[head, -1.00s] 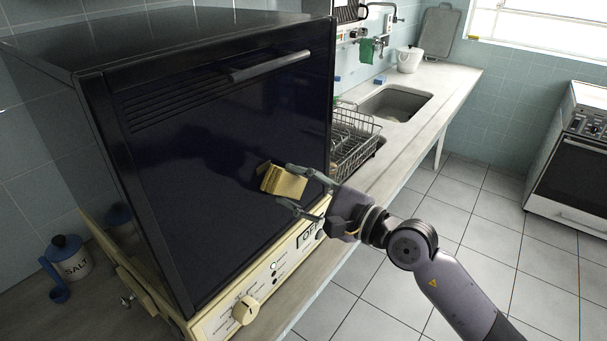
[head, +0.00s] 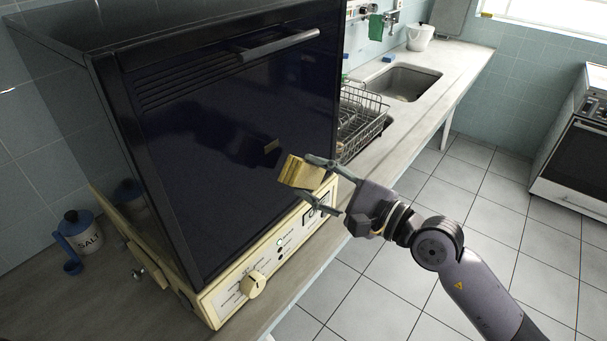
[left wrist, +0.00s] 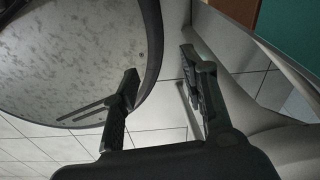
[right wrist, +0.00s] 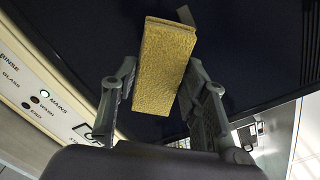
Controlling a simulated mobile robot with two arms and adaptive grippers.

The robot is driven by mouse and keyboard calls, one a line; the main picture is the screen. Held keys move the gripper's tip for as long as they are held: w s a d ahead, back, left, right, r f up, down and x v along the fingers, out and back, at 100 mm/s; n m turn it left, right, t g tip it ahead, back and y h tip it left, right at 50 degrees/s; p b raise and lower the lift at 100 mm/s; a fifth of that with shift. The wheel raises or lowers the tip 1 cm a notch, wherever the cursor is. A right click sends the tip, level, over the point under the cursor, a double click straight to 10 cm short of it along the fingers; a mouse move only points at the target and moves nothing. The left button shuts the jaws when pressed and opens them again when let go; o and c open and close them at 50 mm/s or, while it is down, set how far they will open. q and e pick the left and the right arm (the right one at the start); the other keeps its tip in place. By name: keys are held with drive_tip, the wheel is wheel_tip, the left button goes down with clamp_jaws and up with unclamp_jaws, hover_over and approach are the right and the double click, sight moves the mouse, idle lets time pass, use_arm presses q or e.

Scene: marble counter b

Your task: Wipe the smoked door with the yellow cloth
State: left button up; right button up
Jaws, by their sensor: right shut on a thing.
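The smoked door (head: 215,150) is the dark, glossy front panel of a boxy machine, with a bar handle near its top. The yellow cloth (head: 300,172) is a folded pad, and my right gripper (head: 309,181) is shut on it. The cloth is in front of the door's lower right part. Its reflection shows apart from it, so it seems clear of the surface. In the right wrist view the cloth (right wrist: 165,65) stands between the fingers, with the dark door behind it. My left gripper (left wrist: 160,85) is open and empty in the left wrist view; the head view does not show it.
A cream control panel with a knob (head: 253,285) runs below the door. A salt jar (head: 82,235) stands left of the machine. A wire dish rack (head: 362,120) and a sink (head: 405,83) are to the right on the counter. Open tiled floor (head: 440,210) lies at right.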

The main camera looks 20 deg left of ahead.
drive_tip(key=shift+v, duration=1)
drive_tip(key=shift+b+v, duration=0.7)
drive_tip(key=shift+v, duration=0.55)
drive_tip(key=shift+s+d, duration=0.15)
drive_tip(key=shift+d, duration=0.15)
